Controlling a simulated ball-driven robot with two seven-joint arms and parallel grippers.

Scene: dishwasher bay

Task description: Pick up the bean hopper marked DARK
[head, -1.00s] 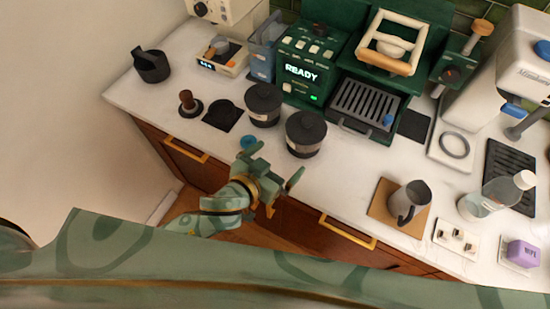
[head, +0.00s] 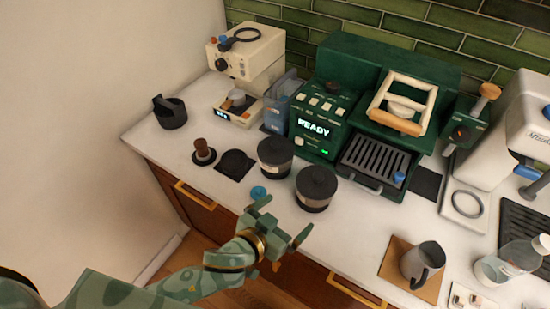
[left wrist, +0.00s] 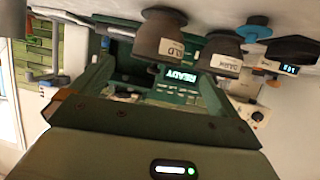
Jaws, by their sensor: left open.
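Two dark-lidded bean hoppers stand side by side on the white counter. The left one in the head view (head: 275,157) is the DARK hopper; its label shows in the left wrist view (left wrist: 220,58), beside the other hopper. The other hopper (head: 316,190) is nearer and to the right; its label in the left wrist view (left wrist: 160,47) is partly readable, ending in LD. My left gripper (head: 284,220) is open and empty, at the counter's front edge, in front of both hoppers and touching neither. My right gripper is out of view.
A blue knob-like item (head: 258,192) lies in front of the hoppers. A tamper (head: 203,152) and a black mat (head: 235,164) are to the left. The green READY machine (head: 313,130) stands close behind. A grey pitcher (head: 421,262) stands at right.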

